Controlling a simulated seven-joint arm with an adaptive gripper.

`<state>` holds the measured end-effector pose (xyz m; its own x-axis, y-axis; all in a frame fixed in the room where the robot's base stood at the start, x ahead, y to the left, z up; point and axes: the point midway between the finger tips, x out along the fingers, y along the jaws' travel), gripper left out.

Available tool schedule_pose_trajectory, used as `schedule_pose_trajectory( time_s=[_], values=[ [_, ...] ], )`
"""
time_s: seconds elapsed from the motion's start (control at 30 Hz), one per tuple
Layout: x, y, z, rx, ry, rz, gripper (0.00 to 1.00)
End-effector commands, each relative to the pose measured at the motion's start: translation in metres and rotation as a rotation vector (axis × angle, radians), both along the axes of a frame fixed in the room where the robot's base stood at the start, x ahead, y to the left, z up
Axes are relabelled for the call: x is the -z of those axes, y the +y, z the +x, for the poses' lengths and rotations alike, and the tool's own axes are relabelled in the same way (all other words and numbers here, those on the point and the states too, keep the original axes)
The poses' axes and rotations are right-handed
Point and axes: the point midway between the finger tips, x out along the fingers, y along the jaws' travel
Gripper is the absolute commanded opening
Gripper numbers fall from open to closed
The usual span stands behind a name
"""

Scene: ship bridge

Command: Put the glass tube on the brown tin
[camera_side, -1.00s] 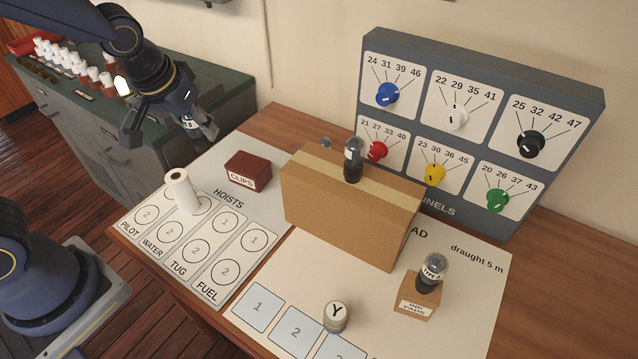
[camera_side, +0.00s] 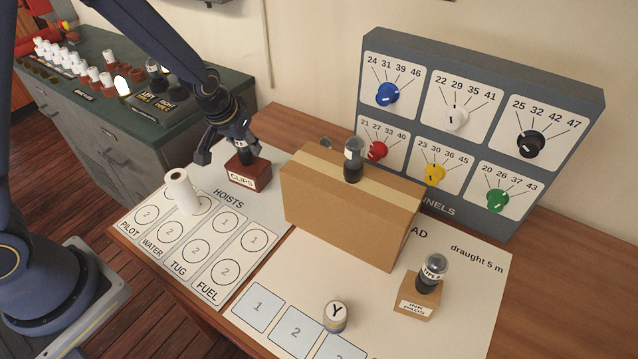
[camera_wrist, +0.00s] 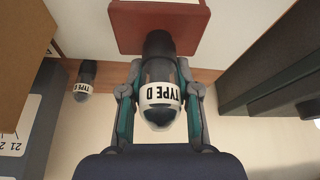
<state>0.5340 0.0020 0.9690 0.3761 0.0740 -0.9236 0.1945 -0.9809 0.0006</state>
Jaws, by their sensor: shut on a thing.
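My gripper (camera_side: 228,132) is shut around a glass tube (camera_wrist: 160,98) with a dark end and a white "TYPE D" label. The tube's dark lower end (camera_side: 246,156) is at the top of the reddish-brown tin marked CLIPS (camera_side: 247,178). In the wrist view the tin (camera_wrist: 132,28) lies just beyond the tube's dark end. I cannot tell whether tube and tin touch. My fingers hide part of the tube in the side view.
A cardboard box (camera_side: 340,215) stands right of the tin, with another tube (camera_side: 353,168) at its top. A tan ink-pads box (camera_side: 415,300) bears a tube (camera_side: 432,270). A white roll (camera_side: 183,192) stands left. A dial panel (camera_side: 480,130) is behind.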

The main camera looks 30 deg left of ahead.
Motion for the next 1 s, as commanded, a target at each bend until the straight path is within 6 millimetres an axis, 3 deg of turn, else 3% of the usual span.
schedule_pose_trajectory(
  time_s=[0.23, 0.27, 0.5, 0.83, 1.0],
  values=[
    [0.003, 0.000, 0.000, 0.000, 0.001, 0.000, 0.00],
    [0.004, 0.000, 0.000, 0.000, 0.000, 0.000, 0.33],
    [0.003, 0.000, 0.000, 0.000, 0.000, 0.000, 0.57],
    [0.000, 0.000, 0.000, 0.000, -0.001, 0.000, 0.57],
    [-0.022, -0.003, -0.007, 0.003, -0.005, 0.000, 0.57]
  ],
)
